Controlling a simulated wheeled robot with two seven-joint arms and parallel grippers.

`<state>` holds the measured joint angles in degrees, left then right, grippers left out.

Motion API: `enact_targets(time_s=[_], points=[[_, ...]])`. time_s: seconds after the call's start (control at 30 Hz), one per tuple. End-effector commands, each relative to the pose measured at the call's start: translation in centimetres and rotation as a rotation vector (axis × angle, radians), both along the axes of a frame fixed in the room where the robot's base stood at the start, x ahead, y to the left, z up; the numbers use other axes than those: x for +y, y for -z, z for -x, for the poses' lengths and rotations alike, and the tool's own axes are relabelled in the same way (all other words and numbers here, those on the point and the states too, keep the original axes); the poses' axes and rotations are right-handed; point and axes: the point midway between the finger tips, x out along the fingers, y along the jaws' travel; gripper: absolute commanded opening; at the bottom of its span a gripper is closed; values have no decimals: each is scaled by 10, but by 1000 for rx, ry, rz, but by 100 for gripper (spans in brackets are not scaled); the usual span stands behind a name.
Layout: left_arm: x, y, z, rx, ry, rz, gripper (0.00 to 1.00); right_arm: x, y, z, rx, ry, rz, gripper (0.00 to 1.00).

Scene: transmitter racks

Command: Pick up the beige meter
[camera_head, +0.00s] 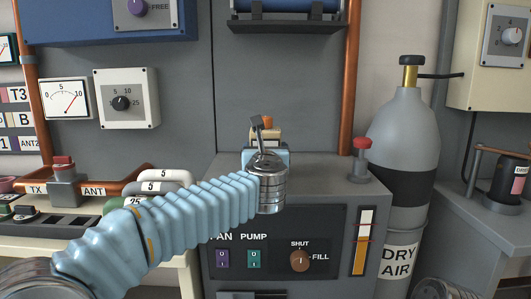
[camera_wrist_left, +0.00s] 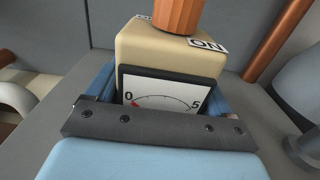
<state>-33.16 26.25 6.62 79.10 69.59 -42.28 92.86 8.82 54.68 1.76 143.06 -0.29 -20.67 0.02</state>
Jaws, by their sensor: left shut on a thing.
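The beige meter (camera_wrist_left: 165,45) has a white dial marked 0 to 5 in a black frame, an orange knob on top and ON labels. It sits between the blue fingers of my left gripper (camera_wrist_left: 160,95), which is shut on it. In the head view the meter (camera_head: 268,133) shows just above my left wrist, over the top of the grey cabinet. My wrist hides its lower part, so I cannot tell whether it touches the cabinet top.
A grey DRY AIR cylinder (camera_head: 405,125) stands to the right. A grey panel rises behind, with a blue box (camera_head: 185,28) above. Curved handles (camera_head: 165,178) lie left.

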Motion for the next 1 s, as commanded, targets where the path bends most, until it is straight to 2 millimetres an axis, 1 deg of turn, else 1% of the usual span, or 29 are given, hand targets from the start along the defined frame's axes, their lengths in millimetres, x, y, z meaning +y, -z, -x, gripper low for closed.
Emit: enact_targets(time_s=[0.03,0.13,0.33,0.43,0.53,0.6,0.63,0.87,0.9,1.0], points=[[0,0,0,0,0,0,43,0,0,0,0,0,0,43],[0,-1,0,-2,0,1,28,0,0,0,0,0,0,43],[0,-2,0,-2,0,1,28,0,0,0,0,0,0,43],[0,-7,0,-3,0,2,28,0,-2,0,0,0,0,43],[0,-19,0,-3,0,3,28,0,-4,0,0,0,0,43],[0,-34,0,-4,0,5,28,0,-8,0,1,-1,0,43],[0,-41,4,-6,1,5,28,0,-8,0,0,-1,-1,43],[0,-97,53,-6,2,5,28,0,-13,0,0,-1,-1,43],[0,-98,65,-5,2,4,28,0,-8,0,0,-2,-1,43],[0,-109,91,-5,3,3,28,0,-4,0,0,-1,-1,43]])
